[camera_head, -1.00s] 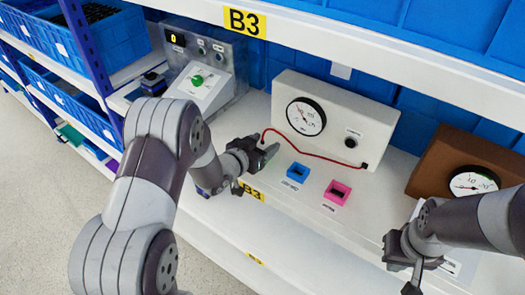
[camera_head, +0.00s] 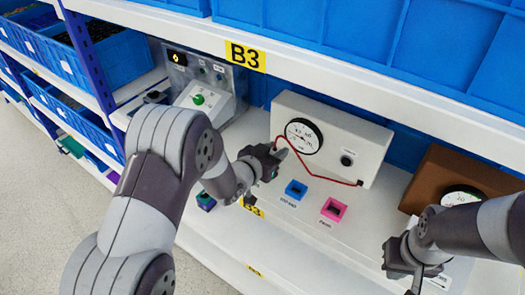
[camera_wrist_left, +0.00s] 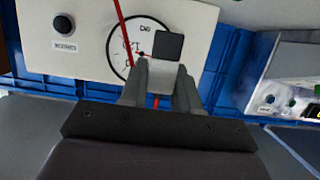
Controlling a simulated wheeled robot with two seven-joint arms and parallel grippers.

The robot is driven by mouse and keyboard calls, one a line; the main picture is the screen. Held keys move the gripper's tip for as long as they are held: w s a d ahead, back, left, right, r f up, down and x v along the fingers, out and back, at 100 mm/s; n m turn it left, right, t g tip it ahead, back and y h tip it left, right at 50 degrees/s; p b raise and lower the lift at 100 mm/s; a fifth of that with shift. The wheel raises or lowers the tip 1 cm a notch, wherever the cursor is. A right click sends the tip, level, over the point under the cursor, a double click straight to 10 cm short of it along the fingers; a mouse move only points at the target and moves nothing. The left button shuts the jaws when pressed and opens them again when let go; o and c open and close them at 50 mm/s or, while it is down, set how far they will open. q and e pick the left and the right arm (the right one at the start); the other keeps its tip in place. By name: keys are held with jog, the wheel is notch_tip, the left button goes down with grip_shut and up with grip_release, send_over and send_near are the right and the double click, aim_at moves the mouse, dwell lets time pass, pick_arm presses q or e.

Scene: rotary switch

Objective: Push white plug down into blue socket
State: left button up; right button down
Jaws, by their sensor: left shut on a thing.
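My left gripper (camera_head: 277,155) is shut on the white plug, whose pale body (camera_wrist_left: 160,73) shows between its fingers in the left wrist view, with a dark square end. In the head view the gripper mostly hides the plug. A red cord runs from the gripper to the white meter box (camera_head: 366,140). The blue socket (camera_head: 296,190) sits on the shelf below and right of the gripper, apart from it. My right gripper (camera_head: 413,272) is at the lower right, away from the sockets; its finger gap is unclear.
A pink socket (camera_head: 333,209) lies right of the blue one. A brown meter box (camera_head: 440,175) stands at the right. A grey panel (camera_head: 205,80) with a green knob stands at the left. The shelf around the sockets is clear.

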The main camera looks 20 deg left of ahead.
pick_arm(q)
jog(key=s+d+r+p, duration=0.15)
jog(key=d+r, duration=0.25)
jog(key=d, duration=0.4)
jog(key=f+b, duration=0.2)
jog(key=s+f+b, duration=0.1)
jog(key=f+b, duration=0.1)
jog(key=a+f+b, duration=0.1)
jog(key=f+b, duration=0.2)
jog(key=shift+s, duration=0.3)
jog(key=shift+b, duration=0.45)
dwell(0.7)
jog(key=shift+f+b, duration=1.6)
jog(key=shift+f, duration=0.1)
jog(key=o, duration=1.1)
